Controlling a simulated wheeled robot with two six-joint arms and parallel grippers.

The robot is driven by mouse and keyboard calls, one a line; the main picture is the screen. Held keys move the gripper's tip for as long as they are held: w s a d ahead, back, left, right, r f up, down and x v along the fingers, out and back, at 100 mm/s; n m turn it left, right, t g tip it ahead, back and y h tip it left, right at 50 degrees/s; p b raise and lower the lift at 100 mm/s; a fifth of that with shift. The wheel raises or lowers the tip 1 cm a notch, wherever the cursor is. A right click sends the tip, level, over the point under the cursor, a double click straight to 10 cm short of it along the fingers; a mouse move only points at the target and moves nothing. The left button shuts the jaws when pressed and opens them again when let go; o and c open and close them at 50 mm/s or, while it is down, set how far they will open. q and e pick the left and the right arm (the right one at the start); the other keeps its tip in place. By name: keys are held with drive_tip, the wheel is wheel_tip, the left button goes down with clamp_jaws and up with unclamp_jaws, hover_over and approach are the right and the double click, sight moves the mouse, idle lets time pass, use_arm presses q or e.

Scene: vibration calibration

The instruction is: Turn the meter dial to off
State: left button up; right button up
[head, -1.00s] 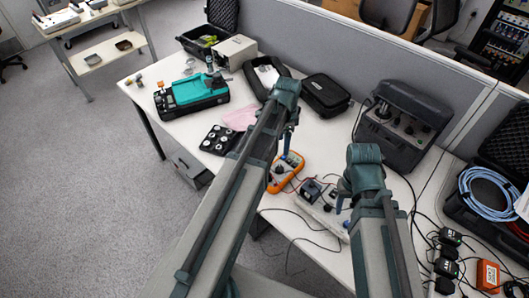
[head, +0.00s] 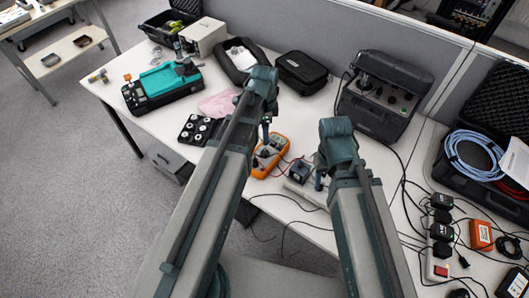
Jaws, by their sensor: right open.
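The orange meter (head: 284,143) lies on the white table in the middle of the head view. Its dark dial (head: 265,153) shows on its face, but the pointer position is too small to read. My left gripper (head: 266,134) hangs over the meter's upper left part and hides some of it. Whether its fingers are open or shut is not clear. My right gripper (head: 319,181) is open, to the right of the meter and apart from it, close to a small black box (head: 299,172).
A dark bench instrument (head: 378,98) stands behind to the right. A teal device (head: 170,80) and a tray of round weights (head: 196,131) are at left. Black cables run over the table around the meter. A power strip (head: 437,262) and an orange box (head: 481,235) lie at right.

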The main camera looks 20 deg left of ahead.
sight(265, 151)
use_arm(q)
wheel_tip(265, 151, down, 10)
drive_tip(key=b, duration=0.9)
drive_tip(key=shift+f, duration=0.25)
use_arm(e)
wheel_tip(265, 151, down, 11)
drive_tip(key=shift+r, duration=0.2)
use_arm(q)
clamp_jaws()
